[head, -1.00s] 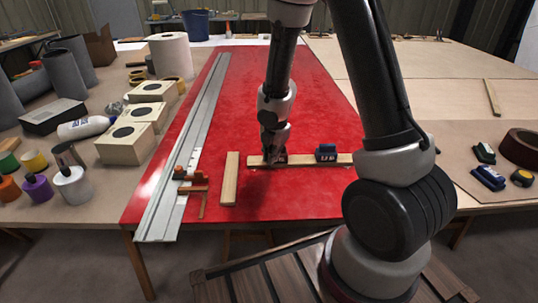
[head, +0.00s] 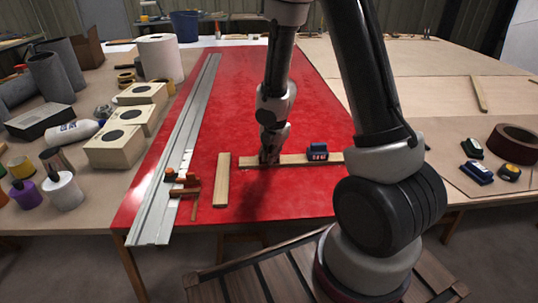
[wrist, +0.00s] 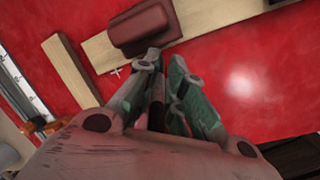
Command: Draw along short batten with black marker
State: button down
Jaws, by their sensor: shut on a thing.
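A light wooden batten (head: 246,162) lies crosswise on the red table top (head: 285,200); it also shows in the wrist view (wrist: 98,50). A blue weight (head: 316,152) sits on it in the head view, and a dark red weight (wrist: 145,28) in the wrist view. A second wooden batten (head: 222,180) lies lengthwise to its left (wrist: 68,68). My gripper (head: 268,158) is low at the crosswise batten's near side, towards its left end. Its fingers (wrist: 162,65) are shut on a dark, slim thing, likely the black marker (wrist: 157,113), mostly hidden between them. Tip contact cannot be told.
A white cross (wrist: 117,72) is on the red surface by the batten. A long metal straightedge (head: 180,165) with an orange-brown clamp (head: 183,183) lies left. Boxes (head: 114,145) and jars (head: 62,190) stand farther left. Red surface in front of the battens is clear.

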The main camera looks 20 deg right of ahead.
jog(key=shift+s+d, duration=0.2)
jog(key=shift+d, duration=0.45)
jog(key=shift+d, duration=0.1)
jog(key=shift+s+d, duration=0.25)
jog(key=shift+d, duration=0.35)
jog(key=shift+d, duration=0.15)
jog(key=shift+s+d, duration=0.2)
jog(key=shift+d, duration=0.35)
jog(key=shift+d, duration=0.1)
jog(key=shift+s+d, duration=0.3)
jog(key=shift+d, duration=0.35)
jog(key=shift+s+d, duration=0.15)
jog(key=shift+d, duration=0.5)
